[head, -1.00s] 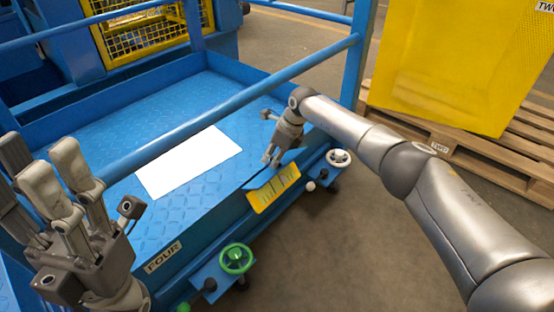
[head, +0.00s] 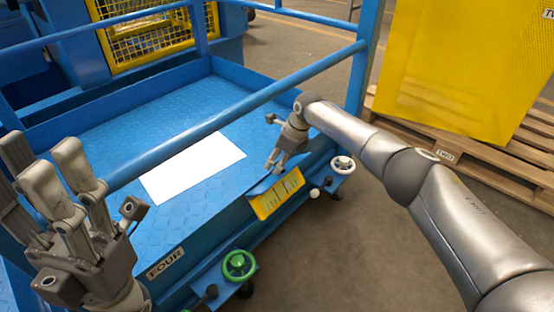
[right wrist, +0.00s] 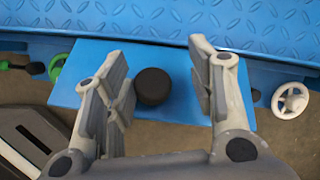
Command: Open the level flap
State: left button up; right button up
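The flap appears to be the flat blue panel with a round black knob at the platform's front edge. In the right wrist view the blue panel (right wrist: 72,88) lies under my right gripper (right wrist: 160,75). The black knob (right wrist: 152,87) shows between its two spread fingers, nearer the left one; I cannot tell whether they touch it. In the head view my right gripper (head: 275,165) points down just above the yellow marked plate (head: 276,194) below the edge, and hides the knob. My left gripper (head: 70,185) is at the left, fingers up, spread and empty.
A blue rail (head: 235,115) crosses above the platform. A white sheet (head: 192,168) lies on the blue deck. A green handwheel (head: 239,265) and a white handwheel (head: 342,164) stick out along the front. A yellow bin (head: 450,70) stands on a wooden pallet (head: 480,165) at right.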

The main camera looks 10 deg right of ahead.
aim_at(286, 170)
jog(key=shift+s+a, duration=0.1)
jog(key=shift+v, duration=3.8)
